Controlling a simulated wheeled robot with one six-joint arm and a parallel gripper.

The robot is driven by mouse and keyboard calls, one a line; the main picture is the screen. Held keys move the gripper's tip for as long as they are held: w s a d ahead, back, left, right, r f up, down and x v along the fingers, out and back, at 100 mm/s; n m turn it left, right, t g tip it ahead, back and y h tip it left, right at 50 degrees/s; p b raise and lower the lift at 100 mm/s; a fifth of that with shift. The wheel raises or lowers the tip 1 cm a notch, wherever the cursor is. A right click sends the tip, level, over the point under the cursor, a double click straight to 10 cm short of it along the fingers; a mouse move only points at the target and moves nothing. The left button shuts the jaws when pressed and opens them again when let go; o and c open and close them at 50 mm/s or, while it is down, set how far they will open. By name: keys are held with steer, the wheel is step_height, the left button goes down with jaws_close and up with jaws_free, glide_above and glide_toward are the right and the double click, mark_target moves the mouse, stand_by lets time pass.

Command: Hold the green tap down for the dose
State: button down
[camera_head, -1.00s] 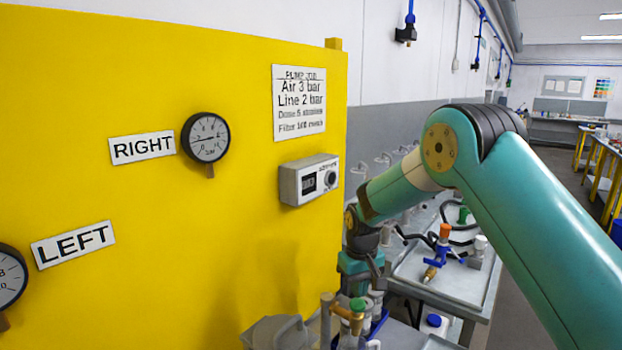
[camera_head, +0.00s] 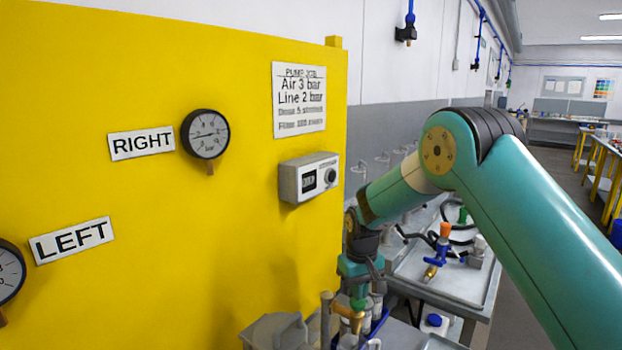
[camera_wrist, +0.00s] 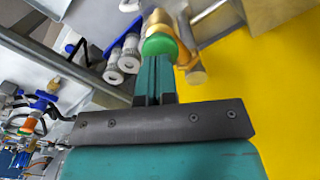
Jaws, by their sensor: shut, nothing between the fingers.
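The green tap (camera_head: 357,304) sits on a brass fitting at the bottom of the head view, in front of the yellow panel. My gripper (camera_head: 359,290) is directly above it, pointing down, fingers shut with nothing between them. In the wrist view the green cap (camera_wrist: 159,45) lies right at the tips of my shut gripper (camera_wrist: 157,60), with the brass body beyond it. The tips appear to touch the cap; how far it is pressed I cannot tell.
The yellow panel (camera_head: 110,250) stands close to the left of my arm, with gauges and a small grey counter box (camera_head: 309,178). White-capped bottles (camera_wrist: 125,58) stand beside the tap. An orange-topped blue valve (camera_head: 440,250) sits on the grey tray to the right.

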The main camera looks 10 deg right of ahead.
steer(key=shift+f+b, duration=0.6)
steer(key=shift+f, duration=0.55)
stand_by(6.8)
